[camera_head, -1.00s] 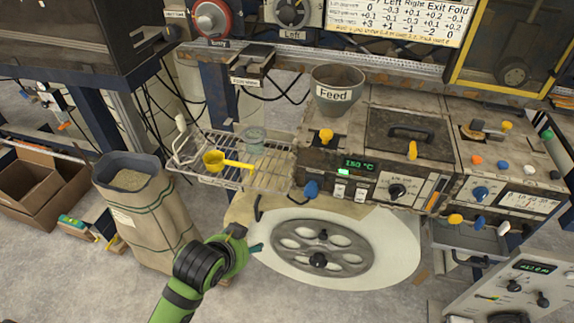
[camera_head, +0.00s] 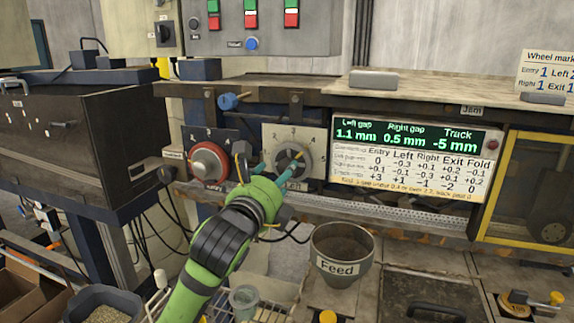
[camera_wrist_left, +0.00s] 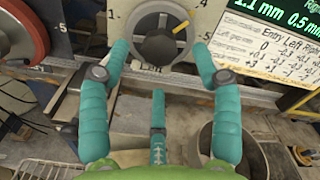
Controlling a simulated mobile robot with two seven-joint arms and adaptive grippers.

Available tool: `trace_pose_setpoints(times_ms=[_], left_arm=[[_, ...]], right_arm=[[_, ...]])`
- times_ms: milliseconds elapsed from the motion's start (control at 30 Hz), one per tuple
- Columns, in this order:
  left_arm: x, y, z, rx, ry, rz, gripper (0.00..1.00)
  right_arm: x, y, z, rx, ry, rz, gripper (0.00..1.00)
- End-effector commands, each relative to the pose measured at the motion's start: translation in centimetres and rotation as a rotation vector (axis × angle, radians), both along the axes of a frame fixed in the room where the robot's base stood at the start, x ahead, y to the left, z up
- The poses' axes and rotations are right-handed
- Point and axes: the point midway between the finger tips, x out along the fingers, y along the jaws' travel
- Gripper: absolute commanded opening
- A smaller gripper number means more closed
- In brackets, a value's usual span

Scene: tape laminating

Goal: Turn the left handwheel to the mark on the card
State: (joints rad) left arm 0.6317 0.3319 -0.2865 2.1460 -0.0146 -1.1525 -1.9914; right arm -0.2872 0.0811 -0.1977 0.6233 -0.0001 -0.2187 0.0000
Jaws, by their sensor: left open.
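The left handwheel (camera_head: 290,160) is a grey ring with a dark hub, on a pale numbered plate above the label "Left". In the left wrist view the wheel (camera_wrist_left: 160,18) shows a yellow pointer (camera_wrist_left: 181,27) aimed up and right. My left gripper (camera_head: 276,172) is open, its teal fingers in front of the wheel's lower part. In the left wrist view its fingertips (camera_wrist_left: 160,50) flank the wheel; contact cannot be told. The card (camera_head: 547,70), headed "Wheel mark", is cut off at the right edge and reads "Left 2". My right gripper is not in view.
A red handwheel (camera_head: 209,163) sits close on the left. A display (camera_head: 416,138) reads left gap 1.1 mm, right gap 0.5 mm, track -5 mm. A Feed hopper (camera_head: 341,250) stands below right. A blue knob (camera_head: 229,101) juts out above.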

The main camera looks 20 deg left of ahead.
Motion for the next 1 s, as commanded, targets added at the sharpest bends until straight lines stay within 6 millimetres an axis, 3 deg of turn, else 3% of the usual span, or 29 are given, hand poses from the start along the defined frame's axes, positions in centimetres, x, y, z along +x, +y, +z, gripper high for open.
trace_pose_setpoints(times_ms=[33, 100, 200, 500, 667, 700, 833, 1000], left_arm=[[0.9, 0.0, 0.3, -0.004, 0.004, 0.001, 0.64], [1.9, -0.1, 0.2, -0.004, 0.004, 0.002, 0.64], [3.2, -0.1, 0.2, -0.004, 0.004, 0.001, 0.64], [4.8, -0.2, 0.0, -0.003, 0.000, 0.000, 0.64], [4.8, -0.2, 0.0, -0.003, 0.001, 0.001, 0.64], [4.8, -0.2, 0.0, -0.003, 0.001, 0.001, 0.60], [4.8, -0.2, 0.0, -0.003, 0.002, 0.000, 0.08], [4.8, -0.2, 0.0, -0.004, 0.002, 0.000, 0.08]], right_arm=[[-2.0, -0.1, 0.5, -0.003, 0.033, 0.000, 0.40], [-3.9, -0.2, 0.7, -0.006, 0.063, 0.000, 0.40], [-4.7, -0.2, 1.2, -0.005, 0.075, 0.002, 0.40], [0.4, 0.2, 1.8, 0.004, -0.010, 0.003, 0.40], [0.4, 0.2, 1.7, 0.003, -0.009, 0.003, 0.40], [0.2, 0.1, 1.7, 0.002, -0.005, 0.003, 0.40], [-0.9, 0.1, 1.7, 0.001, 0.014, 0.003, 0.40], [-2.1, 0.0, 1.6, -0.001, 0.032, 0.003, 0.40]])
